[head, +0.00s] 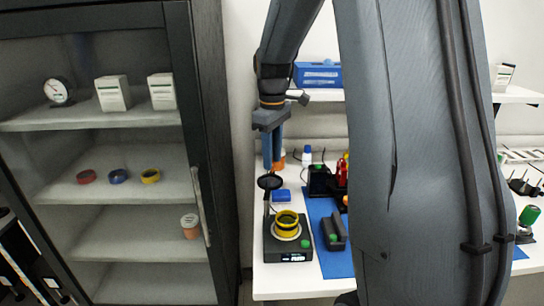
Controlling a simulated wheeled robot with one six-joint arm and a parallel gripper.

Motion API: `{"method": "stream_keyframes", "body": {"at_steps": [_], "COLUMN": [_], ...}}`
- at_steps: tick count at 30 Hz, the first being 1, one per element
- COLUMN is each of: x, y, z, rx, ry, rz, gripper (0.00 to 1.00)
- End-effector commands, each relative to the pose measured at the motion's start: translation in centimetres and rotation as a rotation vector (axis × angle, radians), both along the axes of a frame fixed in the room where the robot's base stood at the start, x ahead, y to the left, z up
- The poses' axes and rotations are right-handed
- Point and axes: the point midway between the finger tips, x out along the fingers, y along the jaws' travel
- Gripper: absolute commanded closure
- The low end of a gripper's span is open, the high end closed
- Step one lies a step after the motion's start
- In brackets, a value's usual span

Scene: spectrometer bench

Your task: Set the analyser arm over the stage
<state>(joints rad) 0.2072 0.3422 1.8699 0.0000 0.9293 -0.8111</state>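The spectrometer (300,251) is a dark box with a small lit display, standing near the front left of the white bench. A yellow ring (289,216) sits on its round pale stage (287,234). The analyser arm (269,182) appears as a black round head on a thin upright post at the box's back left. The head is up and left of the stage, not over it. My gripper (272,168) points down with blue fingers just above the black head. I cannot tell whether it touches the head, or how wide the fingers are apart.
A glass-doored cabinet (215,150) stands left. My arm hides much of the bench's middle.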

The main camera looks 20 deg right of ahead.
Motion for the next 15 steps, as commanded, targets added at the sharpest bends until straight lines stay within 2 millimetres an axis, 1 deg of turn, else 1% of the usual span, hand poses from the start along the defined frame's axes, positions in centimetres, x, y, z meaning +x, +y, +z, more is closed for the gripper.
{"method": "stream_keyframes", "body": {"at_steps": [1, 4, 12, 14, 15], "x": [-0.09, -0.02, 0.02, 0.02, 0.02], "y": [0.06, 0.1, 0.16, 0.16, 0.16], "z": [-0.43, -0.88, -1.04, -1.04, -1.03], "rx": [0.001, 0.0, 0.0, 0.0, 0.0], "ry": [0.003, 0.0, 0.0, 0.0, 0.0], "rz": [0.001, 0.002, 0.004, 0.004, 0.003], "gripper": [0.68, 0.68, 0.68, 0.78, 0.85]}}
